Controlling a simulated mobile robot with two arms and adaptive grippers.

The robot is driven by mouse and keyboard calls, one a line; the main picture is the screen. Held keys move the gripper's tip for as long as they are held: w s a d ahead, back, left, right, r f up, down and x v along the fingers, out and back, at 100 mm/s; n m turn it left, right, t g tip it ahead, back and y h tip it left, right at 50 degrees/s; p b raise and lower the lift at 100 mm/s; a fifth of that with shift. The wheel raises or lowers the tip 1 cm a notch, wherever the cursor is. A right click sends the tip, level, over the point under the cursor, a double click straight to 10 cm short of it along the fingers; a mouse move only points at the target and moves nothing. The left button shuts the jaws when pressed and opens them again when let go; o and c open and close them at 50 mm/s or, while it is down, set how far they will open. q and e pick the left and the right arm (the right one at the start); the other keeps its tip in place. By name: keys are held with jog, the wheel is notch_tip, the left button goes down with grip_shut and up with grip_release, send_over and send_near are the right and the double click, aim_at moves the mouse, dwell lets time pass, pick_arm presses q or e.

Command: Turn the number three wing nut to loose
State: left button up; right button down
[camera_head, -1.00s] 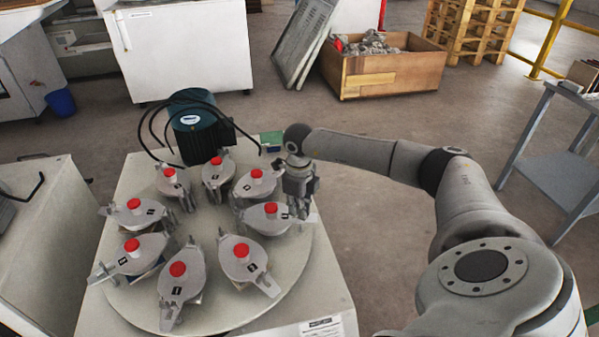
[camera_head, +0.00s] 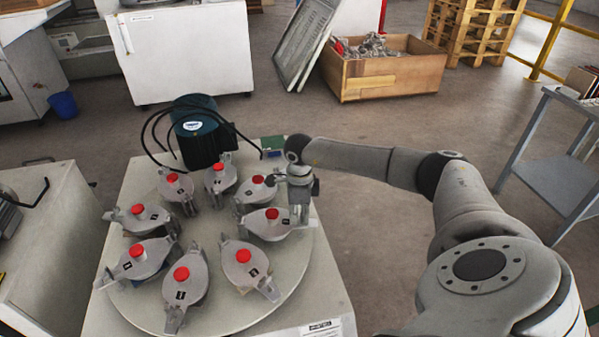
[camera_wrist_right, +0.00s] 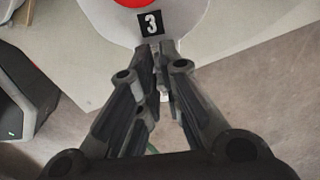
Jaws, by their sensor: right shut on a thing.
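The number three unit (camera_head: 266,229) is a grey metal pot with a red knob, at the right side of the round turntable (camera_head: 215,318). In the right wrist view its black label "3" (camera_wrist_right: 151,23) shows at the top, under the red knob. My right gripper (camera_head: 299,221) points down at the outer right end of this unit. In the wrist view its fingers (camera_wrist_right: 156,52) are close together, shut on the wing nut (camera_wrist_right: 164,96), which is mostly hidden between them. My left gripper is out of view.
Several similar pots with red knobs (camera_head: 243,256) ring the turntable, close on both sides of number three. A dark green motor (camera_head: 196,145) with black hoses stands behind. Open floor lies to the right, with a metal side table (camera_head: 565,185) beyond.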

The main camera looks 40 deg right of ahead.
aim_at(299, 216)
jog(key=c, duration=1.6)
grip_release()
notch_tip(299, 216, up, 12)
